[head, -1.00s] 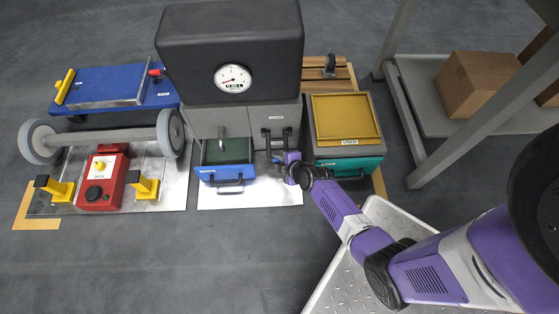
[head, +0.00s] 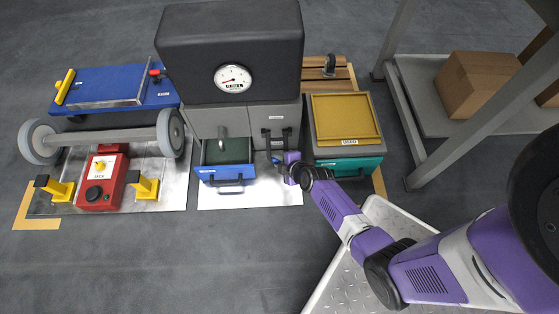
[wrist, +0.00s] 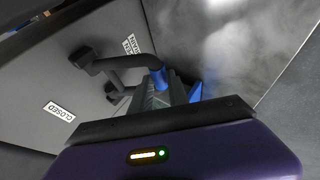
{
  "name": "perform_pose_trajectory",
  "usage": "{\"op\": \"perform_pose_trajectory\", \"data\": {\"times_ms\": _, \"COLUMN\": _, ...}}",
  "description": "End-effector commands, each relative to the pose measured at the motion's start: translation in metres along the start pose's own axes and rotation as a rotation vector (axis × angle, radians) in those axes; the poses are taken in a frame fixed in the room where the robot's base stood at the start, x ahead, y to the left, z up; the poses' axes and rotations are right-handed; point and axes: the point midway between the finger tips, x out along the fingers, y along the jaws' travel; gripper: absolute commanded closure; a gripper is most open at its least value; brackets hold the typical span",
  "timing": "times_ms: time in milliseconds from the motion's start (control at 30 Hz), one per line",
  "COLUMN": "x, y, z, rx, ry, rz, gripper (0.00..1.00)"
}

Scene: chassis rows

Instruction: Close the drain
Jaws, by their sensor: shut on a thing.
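The drain fitting is a black bent pipe and lever (wrist: 115,64) on the grey cabinet front, with a blue end (wrist: 157,77). In the wrist view a label reading CLOSED (wrist: 59,111) is at the left, and a label that seems to read DRAIN OPEN (wrist: 131,44) is above the lever. My gripper (wrist: 168,92) is shut on the blue lever end, which its fingers partly hide. In the head view my gripper (head: 287,163) is low at the cabinet's right front, beside the black fittings (head: 277,139).
A dark tank with a round gauge (head: 233,79) stands above the cabinet. A blue-fronted tray (head: 226,172) sits left of my gripper under a spout (head: 222,137). A teal-fronted box with a yellow lid (head: 345,118) stands close on the right. Floor in front is clear.

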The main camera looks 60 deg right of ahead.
Motion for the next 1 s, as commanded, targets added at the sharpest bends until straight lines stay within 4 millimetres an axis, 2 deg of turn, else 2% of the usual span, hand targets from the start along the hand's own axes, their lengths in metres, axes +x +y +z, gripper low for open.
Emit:
{"op": "perform_pose_trajectory", "data": {"times_ms": 467, "x": -0.010, "y": 0.008, "z": -0.005, "rx": 0.028, "ry": 0.002, "rz": -0.072, "gripper": 1.00}}
{"op": "perform_pose_trajectory", "data": {"times_ms": 1000, "x": -0.042, "y": 0.043, "z": -0.019, "rx": 0.207, "ry": 0.002, "rz": -0.493, "gripper": 1.00}}
